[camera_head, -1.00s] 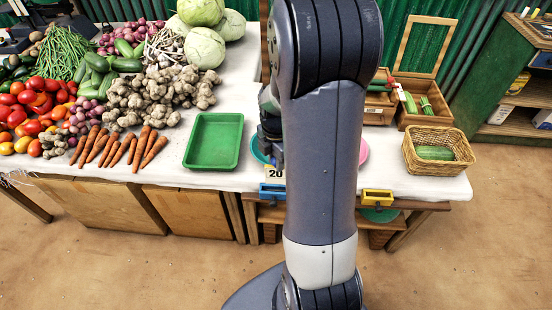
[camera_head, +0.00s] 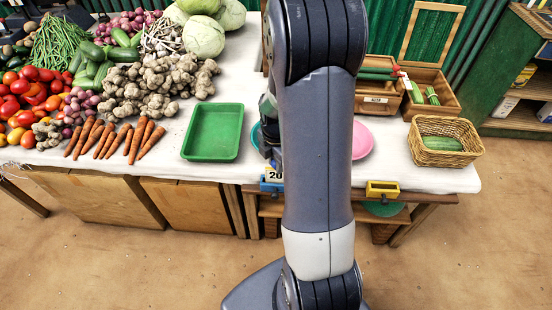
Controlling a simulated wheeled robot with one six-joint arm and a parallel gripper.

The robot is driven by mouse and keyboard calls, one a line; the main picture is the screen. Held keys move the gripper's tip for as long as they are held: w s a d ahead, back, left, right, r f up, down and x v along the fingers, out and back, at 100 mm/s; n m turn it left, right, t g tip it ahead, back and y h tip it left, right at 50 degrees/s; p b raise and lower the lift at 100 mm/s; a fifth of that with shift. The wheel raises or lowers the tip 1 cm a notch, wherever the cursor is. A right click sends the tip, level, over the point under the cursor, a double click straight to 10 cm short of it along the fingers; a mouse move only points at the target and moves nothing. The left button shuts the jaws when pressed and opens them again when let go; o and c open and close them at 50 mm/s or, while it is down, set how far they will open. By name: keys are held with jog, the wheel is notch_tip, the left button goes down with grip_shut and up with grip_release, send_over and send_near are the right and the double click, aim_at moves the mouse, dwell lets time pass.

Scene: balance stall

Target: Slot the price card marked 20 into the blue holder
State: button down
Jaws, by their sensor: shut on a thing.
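The price card marked 20 (camera_head: 275,175) is white with black digits and stands roughly upright at the table's front edge. The blue holder (camera_head: 269,186) is fixed on that edge. The card's lower edge overlaps the top of the holder in the picture; I cannot tell whether it is inside the slot or just above or in front of it. My gripper (camera_head: 275,161) is shut on the card from above. My own arm hides most of the gripper and the right side of both card and holder.
A yellow holder (camera_head: 383,189) is on the edge to the right. A green tray (camera_head: 184,150), a teal plate (camera_head: 256,137) and a pink plate (camera_head: 362,140) lie nearby. A wicker basket (camera_head: 447,158) stands at right. Vegetables fill the left of the white-covered table.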

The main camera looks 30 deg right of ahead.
dwell(0.4)
jog(key=c, duration=0.6)
grip_release()
jog(key=shift+o, duration=0.2)
jog(key=shift+r+p, duration=2.75)
jog(key=shift+r, duration=0.8)
jog(key=shift+f, duration=0.2)
notch_tip(320, 180, down, 6)
jog(key=b, duration=0.5)
jog(key=shift+f, duration=0.2)
